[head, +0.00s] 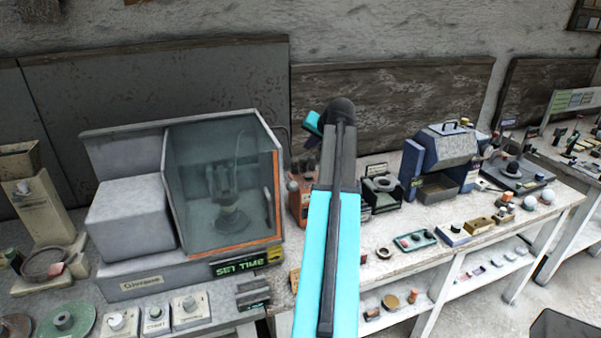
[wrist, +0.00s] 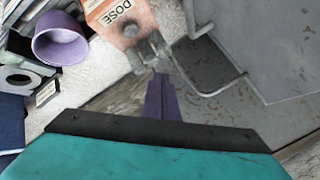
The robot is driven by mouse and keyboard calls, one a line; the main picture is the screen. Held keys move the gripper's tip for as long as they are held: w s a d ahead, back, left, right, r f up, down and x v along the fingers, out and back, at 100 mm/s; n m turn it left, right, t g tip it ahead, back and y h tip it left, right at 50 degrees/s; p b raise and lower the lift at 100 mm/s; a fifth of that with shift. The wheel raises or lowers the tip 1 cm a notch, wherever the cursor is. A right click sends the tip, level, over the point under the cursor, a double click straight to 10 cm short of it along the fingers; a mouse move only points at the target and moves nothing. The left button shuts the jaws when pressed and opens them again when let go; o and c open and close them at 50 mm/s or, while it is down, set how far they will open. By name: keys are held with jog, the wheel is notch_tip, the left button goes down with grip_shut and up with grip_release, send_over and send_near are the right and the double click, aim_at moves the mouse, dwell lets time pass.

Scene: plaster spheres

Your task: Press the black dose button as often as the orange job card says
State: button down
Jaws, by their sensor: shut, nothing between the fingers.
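An orange dispenser (head: 300,205) stands on the bench right of the glass-fronted cabinet, partly behind my arm in the head view. In the wrist view its orange body (wrist: 128,32) carries a white label reading DOSE. A grey metal fitting (wrist: 150,50) projects from its front. My gripper (wrist: 158,78) is shut and empty, its tips close to this fitting; I cannot tell whether they touch. The black button cannot be made out. A small orange-tan piece (head: 294,280) shows beside my arm at the bench front; I cannot tell whether it is the job card.
The cabinet (head: 222,180), with its SET TIME display (head: 238,268), stands close on the left. A purple cup (wrist: 62,40) stands left of the dispenser. A blue-grey machine (head: 445,160) stands farther right.

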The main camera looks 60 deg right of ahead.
aim_at(310, 177)
jog(key=shift+s+d+r, duration=0.1)
jog(key=shift+s+d, duration=0.05)
dwell(0.3)
jog(key=shift+f+b, duration=1.15)
jog(key=shift+f, duration=0.9)
jog(key=shift+f+b, duration=1.15)
jog(key=shift+f, duration=1.2)
jog(key=shift+f+b, duration=0.35)
jog(key=shift+f, duration=0.65)
jog(key=shift+r, duration=0.1)
jog(key=shift+r+p, duration=0.55)
jog(key=shift+r, duration=0.35)
jog(key=shift+r+p, duration=1.45)
jog(key=shift+r, duration=1.05)
